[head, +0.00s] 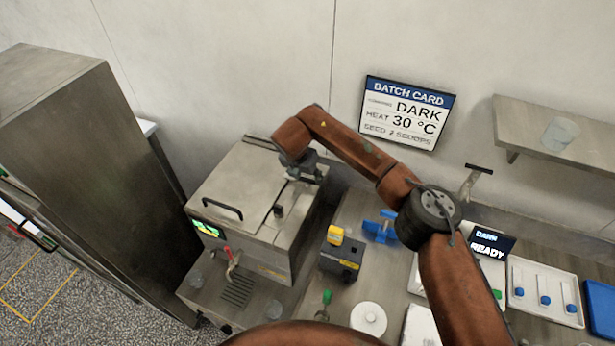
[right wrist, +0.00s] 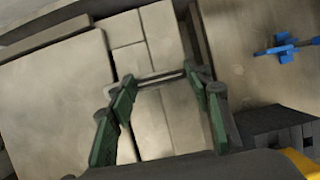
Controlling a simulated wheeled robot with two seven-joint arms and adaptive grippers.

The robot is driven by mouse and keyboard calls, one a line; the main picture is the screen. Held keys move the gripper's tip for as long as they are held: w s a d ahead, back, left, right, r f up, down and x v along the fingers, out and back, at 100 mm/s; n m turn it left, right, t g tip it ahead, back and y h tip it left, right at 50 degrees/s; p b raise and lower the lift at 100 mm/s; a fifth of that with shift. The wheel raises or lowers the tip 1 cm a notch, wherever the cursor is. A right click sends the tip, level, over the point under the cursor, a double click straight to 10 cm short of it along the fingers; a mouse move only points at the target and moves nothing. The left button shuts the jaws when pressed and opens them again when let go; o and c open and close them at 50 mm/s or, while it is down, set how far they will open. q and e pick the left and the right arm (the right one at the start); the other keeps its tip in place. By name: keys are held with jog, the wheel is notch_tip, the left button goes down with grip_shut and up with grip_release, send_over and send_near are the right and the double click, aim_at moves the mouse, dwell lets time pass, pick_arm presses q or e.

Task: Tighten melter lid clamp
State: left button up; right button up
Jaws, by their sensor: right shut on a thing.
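The melter (head: 262,245) is a steel box with a flat lid (head: 236,182) that carries a black bar handle (head: 222,208). My right gripper (head: 306,178) is over the lid's back right part, pointing down. In the right wrist view its green fingers (right wrist: 158,88) stand apart on both sides of a thin metal clamp bar (right wrist: 158,78) and are shut on it. The bar lies over the lid's panels. In the head view the gripper and wrist hide the clamp. My left gripper is in neither view.
A dark box with a yellow top (head: 336,236) and a blue valve-like part (head: 380,227) stand right of the melter. A batch card (head: 405,112) hangs on the wall. A tall steel cabinet (head: 75,150) stands at left. A white tray (head: 545,292) lies at right.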

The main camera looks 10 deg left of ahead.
dwell(0.4)
jog(key=o, duration=1.7)
jog(key=v, duration=1.2)
jog(key=shift+w, duration=0.1)
